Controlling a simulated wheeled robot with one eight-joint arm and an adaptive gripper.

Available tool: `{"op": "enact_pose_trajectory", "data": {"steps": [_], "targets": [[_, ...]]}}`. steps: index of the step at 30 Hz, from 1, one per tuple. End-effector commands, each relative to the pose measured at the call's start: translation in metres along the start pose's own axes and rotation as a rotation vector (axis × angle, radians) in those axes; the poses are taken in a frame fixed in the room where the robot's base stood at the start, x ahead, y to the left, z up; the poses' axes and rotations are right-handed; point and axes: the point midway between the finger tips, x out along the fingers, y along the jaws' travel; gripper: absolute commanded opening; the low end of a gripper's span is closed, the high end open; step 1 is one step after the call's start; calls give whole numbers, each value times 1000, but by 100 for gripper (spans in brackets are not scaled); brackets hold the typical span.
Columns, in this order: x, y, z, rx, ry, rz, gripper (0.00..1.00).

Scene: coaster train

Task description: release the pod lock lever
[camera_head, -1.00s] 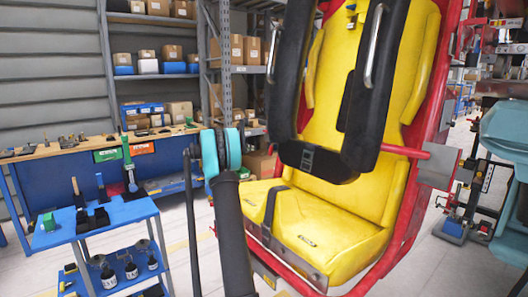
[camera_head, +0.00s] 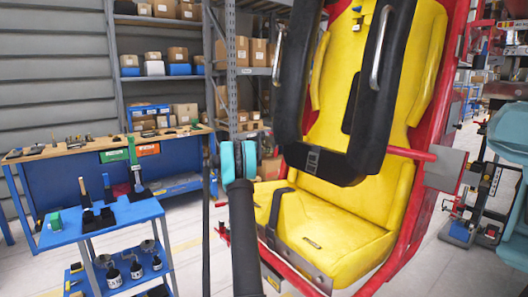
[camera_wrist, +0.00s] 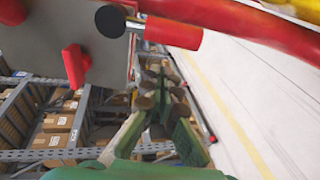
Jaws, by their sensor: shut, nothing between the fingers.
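In the wrist view, a short rod with a black ball knob (camera_wrist: 111,20) runs into a red tube (camera_wrist: 172,33) at the top. A red handle (camera_wrist: 75,65) sits on a grey plate (camera_wrist: 85,38) to its left. I cannot tell for sure which of these is the pod lock lever. My gripper (camera_wrist: 165,88), with green fingers, is shut and empty below the red tube, apart from it in the picture. In the head view, the yellow pod seat (camera_head: 330,230) has a red bar (camera_head: 410,153) leading to a grey plate (camera_head: 446,170) on its right; my gripper is not made out there.
A blue cart (camera_head: 105,225) with tools stands at the left, before a blue workbench (camera_head: 75,185). Shelves with boxes (camera_head: 160,65) line the back. A black restraint (camera_head: 330,165) hangs over the seat. Pale floor (camera_head: 440,265) is open at the lower right.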

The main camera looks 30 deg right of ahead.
Motion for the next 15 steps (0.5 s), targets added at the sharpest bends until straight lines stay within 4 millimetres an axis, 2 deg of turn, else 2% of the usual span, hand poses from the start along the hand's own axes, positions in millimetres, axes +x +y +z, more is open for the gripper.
{"op": "enact_pose_trajectory", "data": {"steps": [7,15], "targets": [[-7,0,20,0,0,0,0],[-9,-1,25,1,1,0,0]]}}
